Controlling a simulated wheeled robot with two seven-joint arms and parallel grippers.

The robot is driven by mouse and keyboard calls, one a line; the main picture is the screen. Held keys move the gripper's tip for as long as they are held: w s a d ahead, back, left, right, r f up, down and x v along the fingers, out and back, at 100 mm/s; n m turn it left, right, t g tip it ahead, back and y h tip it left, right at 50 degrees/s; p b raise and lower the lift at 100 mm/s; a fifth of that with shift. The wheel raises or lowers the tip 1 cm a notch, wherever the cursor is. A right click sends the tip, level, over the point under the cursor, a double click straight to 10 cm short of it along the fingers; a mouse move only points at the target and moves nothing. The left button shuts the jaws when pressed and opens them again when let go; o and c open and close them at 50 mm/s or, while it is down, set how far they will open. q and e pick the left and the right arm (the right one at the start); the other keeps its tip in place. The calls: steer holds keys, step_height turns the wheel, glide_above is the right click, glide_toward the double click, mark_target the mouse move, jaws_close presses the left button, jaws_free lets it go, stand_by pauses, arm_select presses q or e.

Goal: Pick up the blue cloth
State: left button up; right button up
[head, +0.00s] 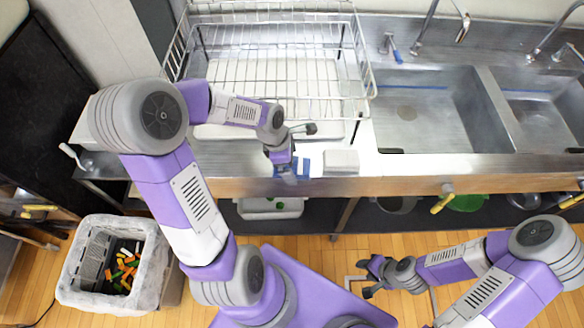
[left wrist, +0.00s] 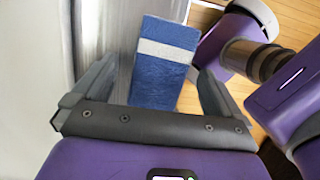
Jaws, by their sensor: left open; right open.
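The blue cloth (head: 303,166) lies at the front edge of the steel counter, partly hidden under my left gripper (head: 287,174) in the head view. In the left wrist view the cloth (left wrist: 160,85) is blue with a pale stripe across it. There it shows between the two spread fingers of my left gripper (left wrist: 152,88), which is open and holds nothing. I cannot tell whether the fingers touch the cloth. My right gripper (head: 367,277) is open and empty, low over the wooden floor at the right, far from the cloth.
A white block (head: 341,161) lies just right of the cloth. A wire dish rack (head: 262,28) stands behind, and sink basins (head: 425,105) are to the right. A lined bin (head: 75,292) with colourful scraps stands on the floor (head: 330,262) at lower left.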

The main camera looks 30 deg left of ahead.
arm_select(q)
steer(key=shift+f, duration=0.15)
steer(key=c, duration=1.1)
